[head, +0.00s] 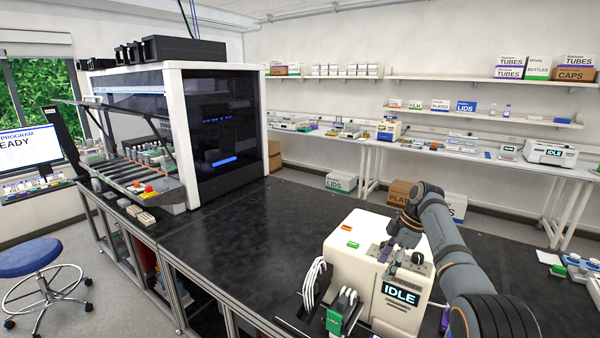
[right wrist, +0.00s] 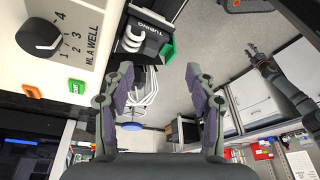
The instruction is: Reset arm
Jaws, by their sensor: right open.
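My right arm reaches in from the lower right of the head view. Its right gripper (head: 398,252) is over the cream dispenser (head: 345,245) with the IDLE screen. In the right wrist view the right gripper (right wrist: 158,80) is open, its two purple-padded fingers wide apart with nothing between them. The dispenser's face with a black dial (right wrist: 40,38), an orange button (right wrist: 32,91) and a green button (right wrist: 77,86) lies to the left of the fingers. My left arm is out of the head view; a dark arm at the right of the wrist view appears to be mine, its left gripper (right wrist: 254,56) small and unclear.
A black tubing holder (right wrist: 142,38) with white tubes and a green part (head: 334,320) stand beside the dispenser. The black bench top (head: 240,235) is clear left of it. A large enclosed instrument (head: 215,130) stands at the back left; a blue stool (head: 30,257) is on the floor.

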